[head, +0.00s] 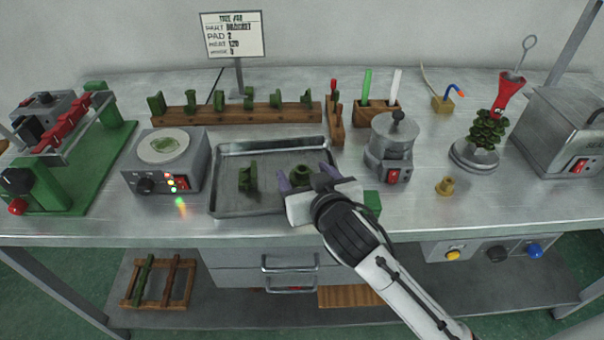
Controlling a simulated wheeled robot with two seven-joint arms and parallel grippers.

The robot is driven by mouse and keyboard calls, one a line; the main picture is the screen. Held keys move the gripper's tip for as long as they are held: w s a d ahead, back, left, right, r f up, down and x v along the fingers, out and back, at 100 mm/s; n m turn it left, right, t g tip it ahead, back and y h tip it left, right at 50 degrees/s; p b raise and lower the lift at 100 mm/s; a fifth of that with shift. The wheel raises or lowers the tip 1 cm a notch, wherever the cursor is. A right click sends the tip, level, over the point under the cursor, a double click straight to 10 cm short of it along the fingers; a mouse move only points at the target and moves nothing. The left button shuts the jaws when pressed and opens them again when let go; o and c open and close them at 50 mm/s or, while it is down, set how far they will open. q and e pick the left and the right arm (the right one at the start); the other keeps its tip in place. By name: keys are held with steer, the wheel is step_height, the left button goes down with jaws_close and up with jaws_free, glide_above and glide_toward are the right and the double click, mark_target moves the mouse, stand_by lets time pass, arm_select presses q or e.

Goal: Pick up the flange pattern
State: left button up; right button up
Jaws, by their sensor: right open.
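A dark green wax piece with a round hub, which looks like the flange pattern (299,174), lies in the right half of the metal tray (230,149). My right gripper (306,178) comes in from the front right. Its two purple fingers are spread apart, one on each side of the green piece in the picture. I cannot tell whether they touch it. Part of the piece is hidden by the gripper body. A second green piece, bracket-shaped (248,177), stands in the left half of the tray. My left gripper is not in view.
A hot plate (167,174) stands left of the tray and a lidded metal pot (394,144) to the right. A wooden rack (237,113) with several green patterns runs behind the tray. A wax tree (486,132) and a small brass piece (446,186) are further right.

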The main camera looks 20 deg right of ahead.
steer(key=shift+c, duration=0.5)
steer(key=c, duration=1)
